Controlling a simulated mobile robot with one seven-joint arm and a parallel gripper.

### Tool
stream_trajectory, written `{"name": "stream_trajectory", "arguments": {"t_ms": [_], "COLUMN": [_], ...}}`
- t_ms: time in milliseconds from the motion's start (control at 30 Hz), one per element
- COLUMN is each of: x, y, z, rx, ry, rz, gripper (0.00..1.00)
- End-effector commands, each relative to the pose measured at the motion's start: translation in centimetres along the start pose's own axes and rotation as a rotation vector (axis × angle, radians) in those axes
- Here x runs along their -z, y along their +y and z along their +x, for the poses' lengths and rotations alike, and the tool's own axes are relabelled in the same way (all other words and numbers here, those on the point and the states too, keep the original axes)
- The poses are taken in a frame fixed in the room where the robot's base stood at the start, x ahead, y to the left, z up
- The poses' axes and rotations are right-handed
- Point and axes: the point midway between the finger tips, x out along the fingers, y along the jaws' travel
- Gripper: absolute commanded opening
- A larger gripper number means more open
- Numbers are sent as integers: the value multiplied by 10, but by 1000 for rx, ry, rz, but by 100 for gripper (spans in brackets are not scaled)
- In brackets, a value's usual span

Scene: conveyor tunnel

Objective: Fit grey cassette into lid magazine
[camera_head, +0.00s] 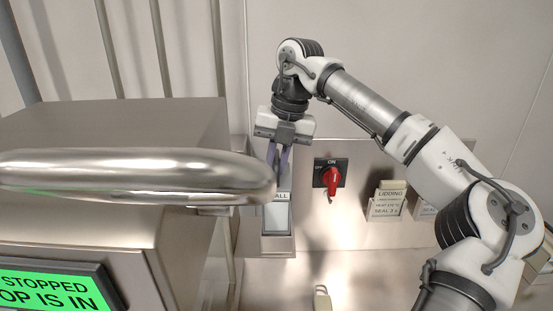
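My gripper (279,178) points down at the wall panel, just right of the steel bar's end. Its two fingers reach down to the top of a narrow steel holder (277,242). A pale grey block (277,217) sits upright in this holder, under a white label of which only "ALL" shows. The block may be the grey cassette, but I cannot tell for certain. The bar hides part of the label and the left side of the holder. I cannot tell whether the fingers touch or grip anything. No lid magazine is clearly identifiable.
A thick steel bar (130,175) crosses in front of a steel machine housing (190,125). A green screen (45,290) reads "STOPPED". A red rotary switch (333,180) and a holder labelled "LIDDING" (385,204) are to the right. A small cream object (322,299) is at the bottom.

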Motion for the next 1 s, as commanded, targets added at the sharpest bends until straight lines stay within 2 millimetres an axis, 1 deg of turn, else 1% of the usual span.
{"name": "stream_trajectory", "arguments": {"t_ms": [33,100,700,900,933,1000], "x": [0,0,0,0,0,0], "y": [-1,-2,-10,-10,-10,-10], "z": [6,10,51,50,50,50], "rx": [0,0,-1,0,0,0], "ry": [0,0,-1,0,0,0], "rz": [0,0,0,1,1,0], "gripper": [0,0,0,0,16,25]}}
